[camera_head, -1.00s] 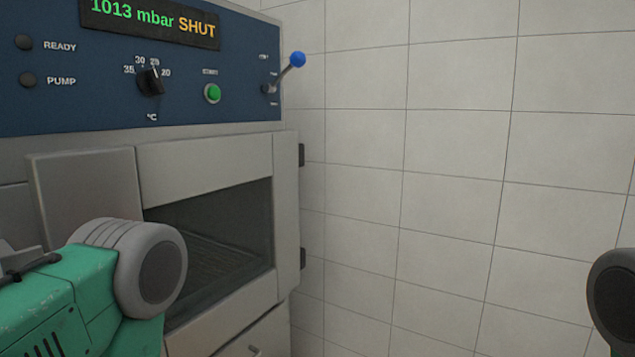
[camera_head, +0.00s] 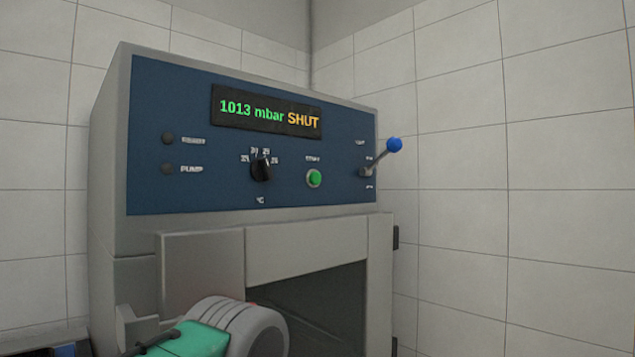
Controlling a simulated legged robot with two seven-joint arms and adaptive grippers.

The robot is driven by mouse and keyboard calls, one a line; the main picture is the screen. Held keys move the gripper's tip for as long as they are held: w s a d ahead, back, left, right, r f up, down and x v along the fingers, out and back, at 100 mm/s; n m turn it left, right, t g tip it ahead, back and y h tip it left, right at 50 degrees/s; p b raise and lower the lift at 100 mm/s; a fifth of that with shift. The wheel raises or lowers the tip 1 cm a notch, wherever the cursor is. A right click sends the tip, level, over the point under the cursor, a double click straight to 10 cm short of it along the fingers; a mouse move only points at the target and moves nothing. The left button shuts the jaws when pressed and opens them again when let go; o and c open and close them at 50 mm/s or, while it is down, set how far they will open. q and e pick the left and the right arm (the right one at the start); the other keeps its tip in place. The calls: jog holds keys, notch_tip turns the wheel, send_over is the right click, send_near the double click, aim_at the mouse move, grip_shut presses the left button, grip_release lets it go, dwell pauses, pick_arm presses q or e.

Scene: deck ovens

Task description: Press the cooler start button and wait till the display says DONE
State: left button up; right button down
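The cooler (camera_head: 180,236) stands against the tiled wall with a blue control panel (camera_head: 225,185) on its upper front. The green start button (camera_head: 314,178) sits in a pale ring on the panel, right of the black temperature knob (camera_head: 261,168). The display (camera_head: 266,111) reads "1013 mbar" in green and "SHUT" in orange. A green and grey part of my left arm shows at the lower edge, in front of the cooler door. Neither gripper's fingers are in view, and nothing touches the button.
A lever with a blue ball tip (camera_head: 394,145) juts out at the panel's right end. Dark READY (camera_head: 168,138) and PUMP (camera_head: 167,169) lamps are on the left. The door window (camera_head: 325,310) is below. White tiled wall (camera_head: 520,200) fills the right side.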

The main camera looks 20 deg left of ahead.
pick_arm(q)
grip_shut()
dwell(1.0)
